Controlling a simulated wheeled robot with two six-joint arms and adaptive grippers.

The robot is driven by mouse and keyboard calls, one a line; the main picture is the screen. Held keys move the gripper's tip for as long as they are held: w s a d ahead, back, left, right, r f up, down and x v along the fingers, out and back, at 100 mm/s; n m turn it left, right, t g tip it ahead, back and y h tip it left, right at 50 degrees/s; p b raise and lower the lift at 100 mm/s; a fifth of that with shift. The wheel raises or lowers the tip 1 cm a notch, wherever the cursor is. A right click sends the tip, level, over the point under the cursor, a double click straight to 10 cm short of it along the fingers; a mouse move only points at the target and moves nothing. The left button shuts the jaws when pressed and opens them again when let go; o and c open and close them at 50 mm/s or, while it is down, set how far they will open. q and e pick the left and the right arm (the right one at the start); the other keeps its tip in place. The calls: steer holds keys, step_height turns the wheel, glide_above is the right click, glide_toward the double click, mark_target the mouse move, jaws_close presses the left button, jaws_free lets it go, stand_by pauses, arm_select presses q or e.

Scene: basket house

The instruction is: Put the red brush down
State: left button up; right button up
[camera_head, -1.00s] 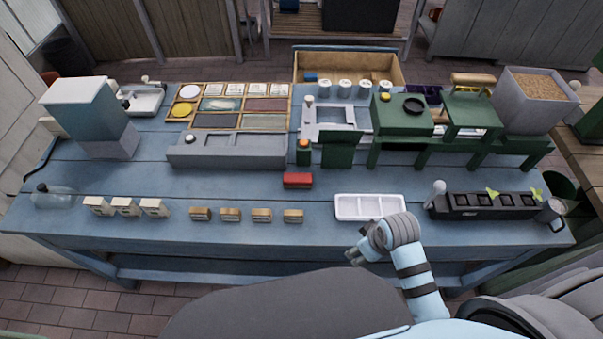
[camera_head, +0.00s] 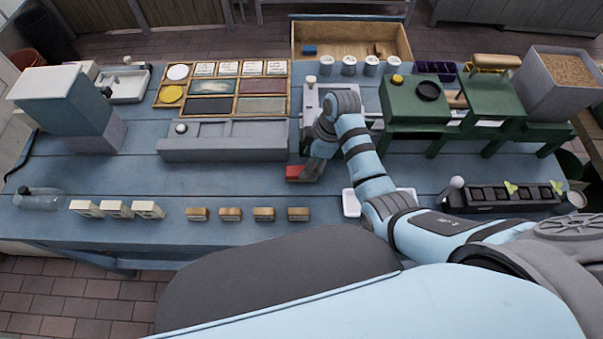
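The red brush (camera_head: 294,173), a small red block with a dark underside, is at the middle of the blue table (camera_head: 240,187), in front of the long grey tray's right end. My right gripper (camera_head: 312,170) reaches down over the brush's right part and hides some of it. The fingers are at or against the brush; I cannot tell whether they are closed on it. The brush appears to be at table height, though its contact with the top is not clear. My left gripper is not in view.
The white tray (camera_head: 351,204) is partly hidden under my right arm. Several tan blocks (camera_head: 264,214) and white blocks (camera_head: 117,209) line the front. A long grey tray (camera_head: 225,154) lies behind-left, a green stand (camera_head: 413,116) behind-right. The table left of the brush is clear.

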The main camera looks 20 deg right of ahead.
steer(key=b+x, duration=0.1)
steer(key=x, duration=0.5)
steer(key=shift+w, duration=0.15)
steer(key=shift+r, duration=0.15)
steer(key=shift+c, duration=1.2)
jaws_close()
steer(key=shift+r, duration=0.15)
